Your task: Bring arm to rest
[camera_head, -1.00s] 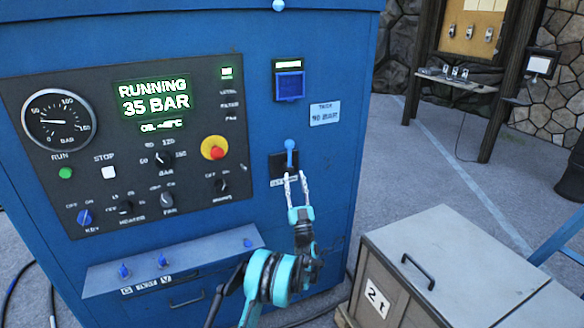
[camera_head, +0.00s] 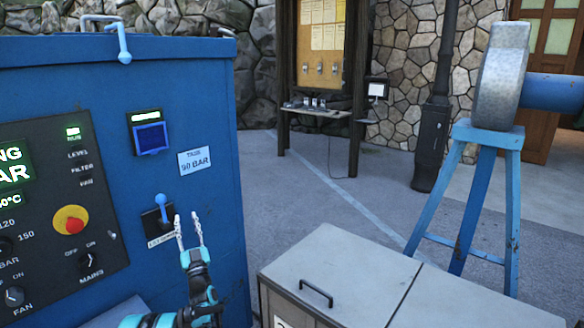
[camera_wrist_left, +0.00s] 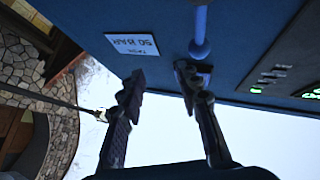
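My left gripper (camera_head: 188,215) stands upright just right of the blue-knobbed lever (camera_head: 160,203) on the blue cabinet's face. Its two pale fingers are apart with nothing between them. In the left wrist view the open fingers (camera_wrist_left: 158,78) show against a bright background, and the blue lever (camera_wrist_left: 200,38) is beside the right-hand fingertip. I cannot tell if they touch. In the head view the lever's knob points up from its dark plate. My right gripper is not in view.
The blue cabinet (camera_head: 205,110) with its dark control panel (camera_head: 100,215) fills the left. A grey lidded box (camera_head: 350,260) stands at lower right. A blue stand (camera_head: 483,190) bears a grey round part. Paved floor is open towards the notice board (camera_head: 322,60).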

